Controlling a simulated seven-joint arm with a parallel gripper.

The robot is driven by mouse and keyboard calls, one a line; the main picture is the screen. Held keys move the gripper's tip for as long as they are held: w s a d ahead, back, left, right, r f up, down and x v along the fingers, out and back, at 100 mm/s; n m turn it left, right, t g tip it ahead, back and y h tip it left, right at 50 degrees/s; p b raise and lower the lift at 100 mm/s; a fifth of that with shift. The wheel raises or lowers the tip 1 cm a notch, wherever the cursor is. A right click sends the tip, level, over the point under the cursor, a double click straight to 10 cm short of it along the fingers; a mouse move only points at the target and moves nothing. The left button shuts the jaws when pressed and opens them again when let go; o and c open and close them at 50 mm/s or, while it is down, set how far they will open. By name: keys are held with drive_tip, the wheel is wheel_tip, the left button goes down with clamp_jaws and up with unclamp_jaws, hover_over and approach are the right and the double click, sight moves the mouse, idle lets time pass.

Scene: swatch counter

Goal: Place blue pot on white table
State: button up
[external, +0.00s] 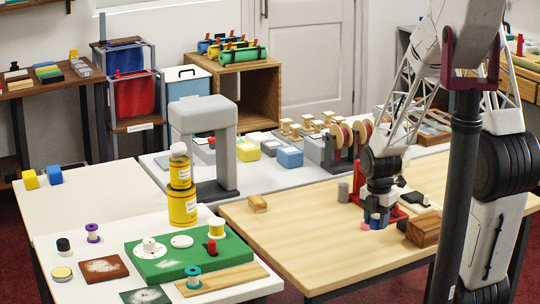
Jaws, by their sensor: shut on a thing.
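My gripper (377,210) is at the right, low over the wooden table (300,230), pointing down. Whether the pot touches the wood is hard to tell. A small pink piece (365,226) shows at its left side. The white table (110,190) is at the left, apart from my gripper. A blue piece (54,175) and a yellow piece (30,180) stand at its far left edge.
On the white table are stacked yellow tins (182,206), a green board (175,252) with small parts, spools and a wooden strip (222,280). A grey stand (205,120) rises behind the tins. A brown block (424,229) is right of my gripper. The white table's middle left is clear.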

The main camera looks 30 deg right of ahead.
sight(298, 193)
drive_tip(key=shift+w, duration=0.15)
idle(0.4)
drive_tip(key=w+m, duration=0.3)
drive_tip(key=w, duration=0.3)
drive_tip(key=w+a+m, duration=0.1)
drive_tip(key=w+m, duration=0.2)
drive_tip(key=w, duration=0.4)
drive_tip(key=w+a+m, duration=0.1)
drive_tip(key=w+m, duration=0.1)
drive_tip(key=w, duration=0.5)
drive_tip(key=shift+a+f+m, duration=0.15)
drive_tip(key=shift+a+m, duration=0.1)
drive_tip(key=shift+m, duration=0.15)
drive_tip(key=w+a+f+m, duration=0.1)
drive_tip(key=w+a+m, duration=0.1)
drive_tip(key=w, duration=0.4)
drive_tip(key=w+a+f+m, duration=0.1)
drive_tip(key=w+a+m, duration=0.1)
drive_tip(key=w+m, duration=0.2)
drive_tip(key=w+a+f+m, duration=0.1)
drive_tip(key=w+a+m, duration=0.1)
drive_tip(key=w, duration=0.6)
drive_tip(key=shift+w+a+m, duration=0.1)
drive_tip(key=shift+w+m, duration=0.1)
drive_tip(key=shift+m, duration=0.6)
drive_tip(key=shift+w+a+f+m, duration=0.1)
drive_tip(key=shift+w+a+m, duration=0.2)
drive_tip(key=shift+w, duration=0.2)
drive_tip(key=shift+m, duration=0.3)
drive_tip(key=m, duration=0.6)
